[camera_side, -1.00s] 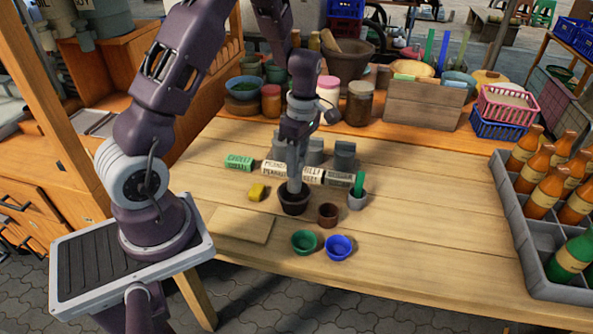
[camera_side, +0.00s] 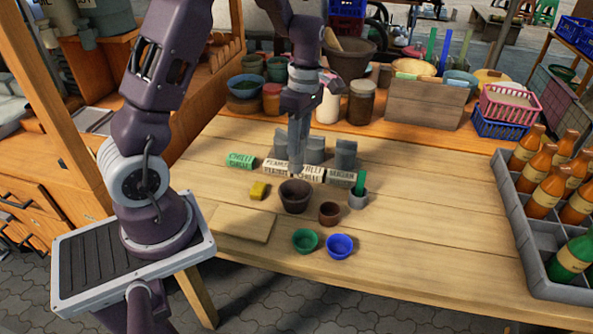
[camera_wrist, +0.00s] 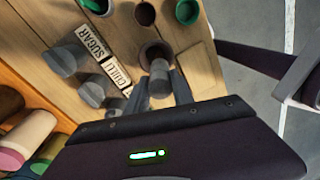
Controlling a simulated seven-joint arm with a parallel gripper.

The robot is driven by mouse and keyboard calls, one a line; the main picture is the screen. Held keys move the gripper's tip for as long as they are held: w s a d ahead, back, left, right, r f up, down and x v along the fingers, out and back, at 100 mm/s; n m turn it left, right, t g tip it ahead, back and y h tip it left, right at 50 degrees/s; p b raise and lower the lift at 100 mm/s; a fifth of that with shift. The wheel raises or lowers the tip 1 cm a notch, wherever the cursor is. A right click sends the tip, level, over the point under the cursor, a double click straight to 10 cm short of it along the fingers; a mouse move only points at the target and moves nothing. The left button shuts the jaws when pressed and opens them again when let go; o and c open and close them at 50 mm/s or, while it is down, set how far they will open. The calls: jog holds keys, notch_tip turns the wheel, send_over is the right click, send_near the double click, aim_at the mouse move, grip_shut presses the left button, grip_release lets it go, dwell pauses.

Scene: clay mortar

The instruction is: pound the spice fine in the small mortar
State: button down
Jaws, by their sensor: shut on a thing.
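The small dark clay mortar (camera_side: 294,198) stands upright on the table; in the wrist view its opening (camera_wrist: 152,50) shows beside the pestle tip. My gripper (camera_side: 299,122) is shut on a grey pestle (camera_side: 297,158), held roughly upright with its lower end just above the mortar's rim in the side view. The wrist view shows the pestle's blunt grey end (camera_wrist: 159,72) between my fingers. The spice inside the mortar cannot be made out.
Label blocks (camera_side: 294,171) and grey containers stand behind. The table right of them is clear up to a bottle crate (camera_side: 545,262).

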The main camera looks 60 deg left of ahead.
aim_at(298, 171)
jog(key=shift+s+f, duration=0.1)
jog(key=shift+f, duration=4.2)
jog(key=shift+f, duration=0.35)
jog(key=shift+f, duration=0.8)
jog(key=shift+r, duration=0.9)
jog(key=shift+f, duration=0.9)
